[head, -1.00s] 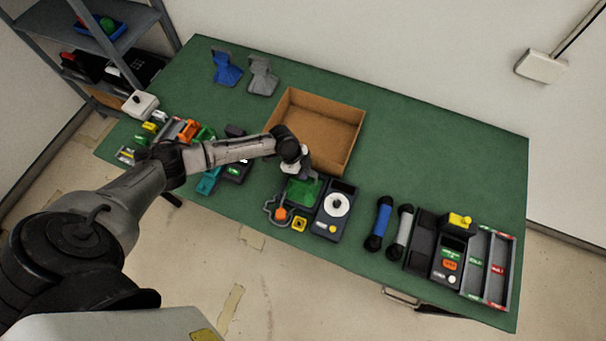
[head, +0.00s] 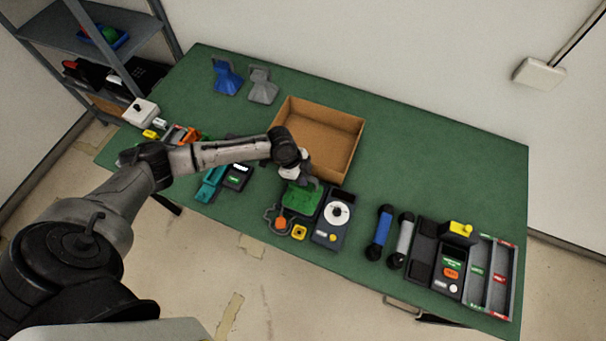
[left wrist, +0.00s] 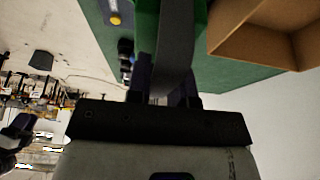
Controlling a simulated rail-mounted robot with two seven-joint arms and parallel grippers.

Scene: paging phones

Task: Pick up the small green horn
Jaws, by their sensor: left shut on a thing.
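The small green horn (head: 301,199) is near the middle of the table's front part, just left of a dark phone with a white disc. My left gripper (head: 305,184) reaches down to it from above and is shut on it. In the left wrist view green surfaces of the horn (left wrist: 146,18) show on both sides of a grey band between the fingers. I cannot tell whether the horn touches the table. A larger blue horn (head: 226,78) and a grey horn (head: 262,87) stand at the back left.
An open cardboard box (head: 340,126) stands just behind my left gripper. The dark phone (head: 333,218), a yellow block (head: 299,232) and an orange-centred part (head: 281,223) are close by. Blue (head: 379,232) and grey handsets lie to the right. The table's back right is clear.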

